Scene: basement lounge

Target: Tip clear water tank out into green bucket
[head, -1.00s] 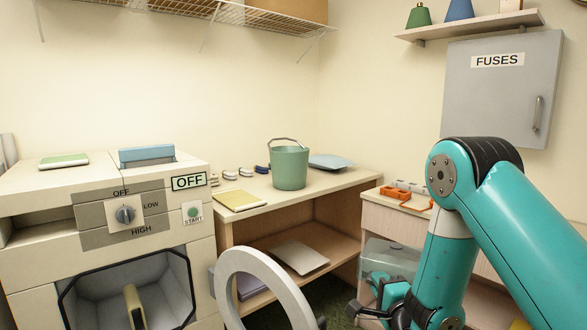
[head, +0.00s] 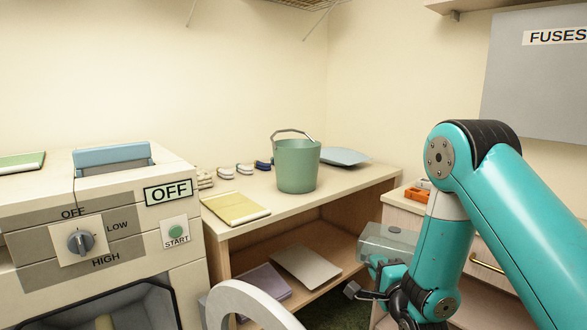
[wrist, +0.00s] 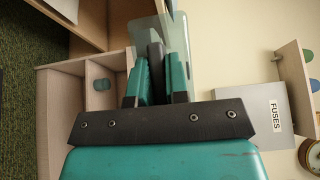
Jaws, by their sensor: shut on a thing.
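The green bucket (head: 297,167) stands upright on the wooden desk, its grey handle raised. The clear water tank (head: 388,241) is a see-through box in front of the desk's right side, lower than the bucket and apart from it. My gripper (head: 388,272) is shut on the tank from below and holds it roughly level. In the wrist view the fingers (wrist: 156,82) close on a dark part of the tank (wrist: 178,45). The fingers partly hide the tank, and I cannot tell how much water is in it.
The desk (head: 345,188) also bears a yellow notebook (head: 236,208), a blue-grey folder (head: 344,157) and small items behind. A white machine (head: 160,280) marked OFF stands left. A drawer unit (head: 485,262) with orange items stands right. A pale ring (head: 245,305) is in the foreground.

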